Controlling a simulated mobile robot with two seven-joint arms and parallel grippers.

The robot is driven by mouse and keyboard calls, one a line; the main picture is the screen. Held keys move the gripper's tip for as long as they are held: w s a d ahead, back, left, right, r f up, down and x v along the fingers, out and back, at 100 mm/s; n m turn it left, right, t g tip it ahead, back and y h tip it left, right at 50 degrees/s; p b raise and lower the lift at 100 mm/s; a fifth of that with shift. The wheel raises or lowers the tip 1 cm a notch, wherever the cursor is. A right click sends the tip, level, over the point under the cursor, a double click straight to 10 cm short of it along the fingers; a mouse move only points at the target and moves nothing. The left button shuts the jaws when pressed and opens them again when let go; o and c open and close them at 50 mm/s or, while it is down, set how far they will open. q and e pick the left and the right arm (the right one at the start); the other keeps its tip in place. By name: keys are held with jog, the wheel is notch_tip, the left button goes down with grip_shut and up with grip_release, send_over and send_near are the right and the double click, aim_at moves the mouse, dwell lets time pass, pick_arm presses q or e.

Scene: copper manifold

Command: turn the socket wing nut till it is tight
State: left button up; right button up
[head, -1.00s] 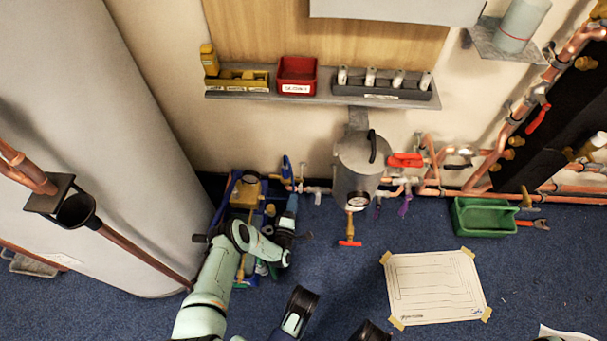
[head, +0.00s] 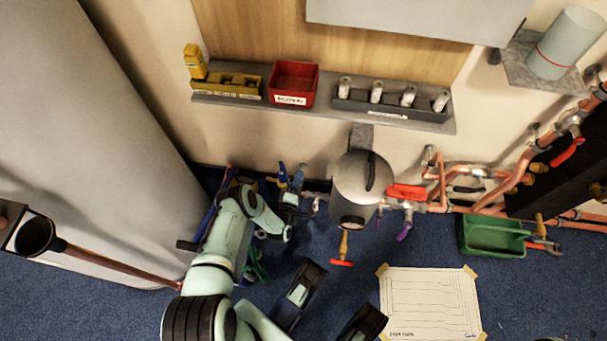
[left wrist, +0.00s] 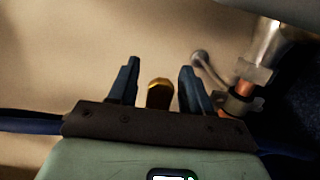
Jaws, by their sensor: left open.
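My left gripper (head: 296,180) reaches toward the pipework left of the grey tank. It is open in the left wrist view (left wrist: 158,82), its two dark blue fingers apart. A small brass-coloured rounded piece (left wrist: 160,93) shows between the fingers, with a gap on each side. It may be the socket wing nut, but its wings cannot be made out. In the head view the arm and pipe fittings crowd this spot, and I cannot pick the nut out there.
A copper pipe with a fitting (left wrist: 243,90) is right of the fingers. A shelf (head: 320,107) runs above. A green tray (head: 490,238) and paper sheet (head: 432,300) lie on the floor.

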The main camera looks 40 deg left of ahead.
pick_arm(q)
jog(key=shift+s, duration=0.1)
grip_shut()
